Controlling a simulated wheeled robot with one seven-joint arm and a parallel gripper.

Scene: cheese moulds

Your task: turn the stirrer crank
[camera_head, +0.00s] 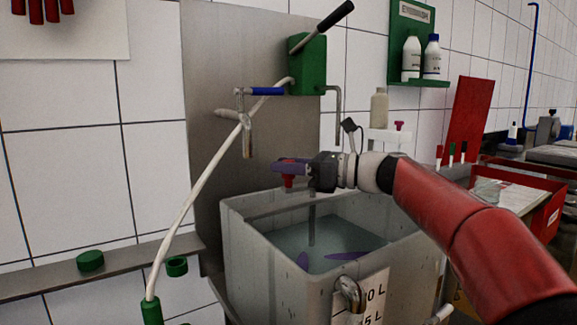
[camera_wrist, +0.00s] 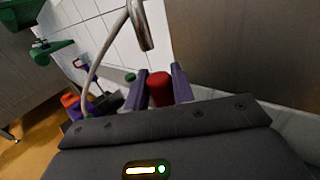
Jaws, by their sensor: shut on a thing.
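The stirrer crank's red knob (camera_head: 288,182) is above the grey vat, left of my wrist. My gripper (camera_head: 290,166) is shut on this knob, with purple fingers around it. In the wrist view the red knob (camera_wrist: 160,89) sits between the two fingers of my gripper (camera_wrist: 160,78). A thin grey shaft (camera_head: 311,222) drops below my gripper into the liquid, where purple paddles (camera_head: 345,256) show. The crank's arm and its joint to the shaft are mostly hidden by my gripper.
The grey vat (camera_head: 247,240) stands before a steel panel (camera_head: 212,140). A metal spout (camera_head: 247,135) and white hose (camera_head: 185,208) hang to the left. A green box with a lever (camera_head: 308,65) is above. A red crate (camera_head: 545,215) stands at right, beyond my arm.

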